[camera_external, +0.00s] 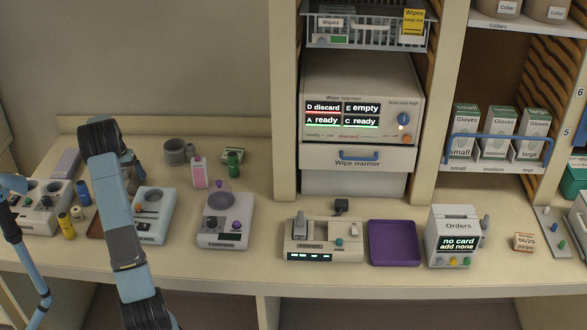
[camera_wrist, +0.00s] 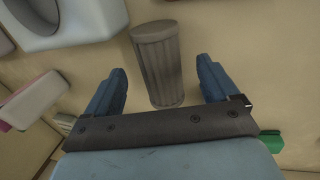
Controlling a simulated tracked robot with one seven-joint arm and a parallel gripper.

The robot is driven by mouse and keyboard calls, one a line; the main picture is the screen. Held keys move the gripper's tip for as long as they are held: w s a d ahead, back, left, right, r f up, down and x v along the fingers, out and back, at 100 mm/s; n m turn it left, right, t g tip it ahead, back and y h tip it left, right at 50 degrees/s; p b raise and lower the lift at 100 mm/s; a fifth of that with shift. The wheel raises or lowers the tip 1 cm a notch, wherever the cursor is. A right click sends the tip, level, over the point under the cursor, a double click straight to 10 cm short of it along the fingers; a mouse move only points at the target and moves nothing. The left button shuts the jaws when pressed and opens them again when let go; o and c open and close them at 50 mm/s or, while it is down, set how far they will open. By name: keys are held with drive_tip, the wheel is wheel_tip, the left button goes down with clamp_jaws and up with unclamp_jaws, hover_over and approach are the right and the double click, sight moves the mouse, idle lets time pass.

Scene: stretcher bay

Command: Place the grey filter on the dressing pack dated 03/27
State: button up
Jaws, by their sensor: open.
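A grey ribbed cylinder (camera_wrist: 157,50), which looks like the grey filter, lies between my fingers in the wrist view. My gripper (camera_wrist: 160,67) is open, with one blue finger on each side of it and a visible gap on both sides. In the external view my arm hides most of the gripper and the spot around it. I cannot make out a dressing pack dated 03/27 in either view.
A grey cup-like part (camera_wrist: 42,18) and a pink-and-white item (camera_wrist: 30,102) are left of the fingers; a green item (camera_wrist: 271,141) is right. The counter holds several devices, a purple tray (camera_external: 394,243), an Orders box (camera_external: 455,238) and a small box marked Strips (camera_external: 524,242).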

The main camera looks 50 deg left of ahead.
sight(133, 179)
drive_tip(key=shift+x, duration=1.6)
drive_tip(key=shift+c, duration=0.5)
drive_tip(key=c, duration=1.2)
drive_tip(key=shift+r, duration=0.1)
drive_tip(key=shift+c, duration=0.2)
drive_tip(key=shift+w+r, duration=0.1)
